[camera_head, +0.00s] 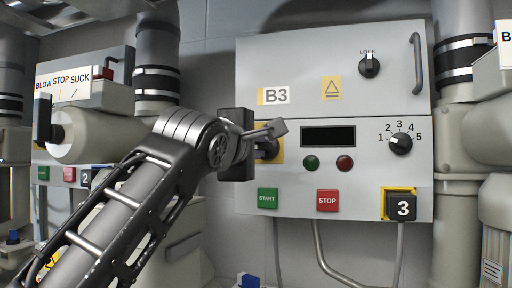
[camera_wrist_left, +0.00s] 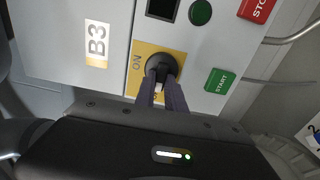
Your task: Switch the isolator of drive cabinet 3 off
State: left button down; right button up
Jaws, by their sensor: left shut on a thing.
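Drive cabinet 3 (camera_head: 300,60) is a light grey box marked B3 with a black 3 plate (camera_head: 402,207). Its isolator is a black rotary knob (camera_head: 270,150) on a yellow plate at the cabinet's left edge. In the left wrist view the isolator knob (camera_wrist_left: 160,66) shows with the word ON beside it; a second marking is mostly hidden by my fingers. My left gripper (camera_head: 272,132) is at the isolator, and its fingers (camera_wrist_left: 163,90) are shut on the knob's handle. The handle's exact angle is hidden. My right gripper is not in view.
Below and beside the isolator are a green START button (camera_head: 267,198), a red STOP button (camera_head: 328,200), two lamps, a dark display (camera_head: 328,136) and a numbered dial (camera_head: 400,143). A LOCK knob (camera_head: 369,66) and handle (camera_head: 416,63) are above. Pipes flank the cabinet.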

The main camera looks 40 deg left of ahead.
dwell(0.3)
pick_arm(q)
jog(key=c, duration=1.4)
grip_release()
jog(key=b+v, duration=0.2)
jog(key=v, duration=0.5)
jog(key=shift+s+d, duration=0.15)
jog(key=shift+s, duration=0.25)
